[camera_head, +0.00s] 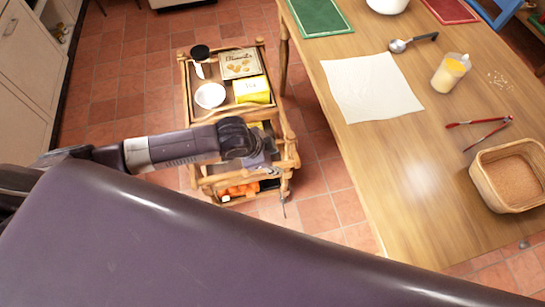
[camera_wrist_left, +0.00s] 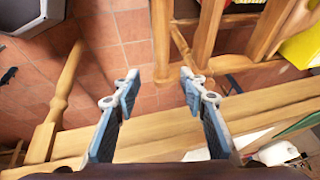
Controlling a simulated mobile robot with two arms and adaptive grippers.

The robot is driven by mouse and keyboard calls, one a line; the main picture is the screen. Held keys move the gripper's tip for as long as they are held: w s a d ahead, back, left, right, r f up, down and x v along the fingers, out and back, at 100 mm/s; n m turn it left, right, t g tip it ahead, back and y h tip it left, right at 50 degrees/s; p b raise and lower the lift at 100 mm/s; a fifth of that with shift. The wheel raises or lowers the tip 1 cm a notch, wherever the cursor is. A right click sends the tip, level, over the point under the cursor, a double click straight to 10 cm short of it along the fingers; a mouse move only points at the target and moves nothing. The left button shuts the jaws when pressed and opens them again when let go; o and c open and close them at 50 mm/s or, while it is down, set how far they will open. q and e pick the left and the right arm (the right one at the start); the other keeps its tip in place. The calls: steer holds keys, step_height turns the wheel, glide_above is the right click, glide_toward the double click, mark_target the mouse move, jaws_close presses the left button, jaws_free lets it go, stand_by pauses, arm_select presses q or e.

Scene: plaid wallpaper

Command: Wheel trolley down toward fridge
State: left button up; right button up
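The trolley (camera_head: 186,92) is a light wooden frame cart with shelves, standing on the tiles left of the table in the head view. Its wooden bars also show in the left wrist view (camera_wrist_left: 150,130). My left arm reaches across its near end. My left gripper (camera_wrist_left: 160,88) is open in the wrist view, its two blue-grey fingers apart over the trolley's bars. An upright wooden post shows between and beyond the fingertips; I cannot tell whether they touch it. In the head view the wrist partly hides the trolley's near end. I see no fridge. My right gripper is out of view.
The trolley carries a black-lidded jar (camera_head: 201,62), a white bowl (camera_head: 210,95), a yellow box (camera_head: 252,90) and orange items (camera_head: 240,190) below. The wooden table (camera_head: 400,190) stands close on the right. Cabinets (camera_head: 25,75) line the left. Open tiled floor (camera_head: 120,75) lies between.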

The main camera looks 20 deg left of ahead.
mark_target(281, 164)
arm_select(q)
steer(key=x, duration=0.8)
steer(key=shift+a, duration=0.25)
jaws_close()
steer(key=shift+w+a, duration=0.1)
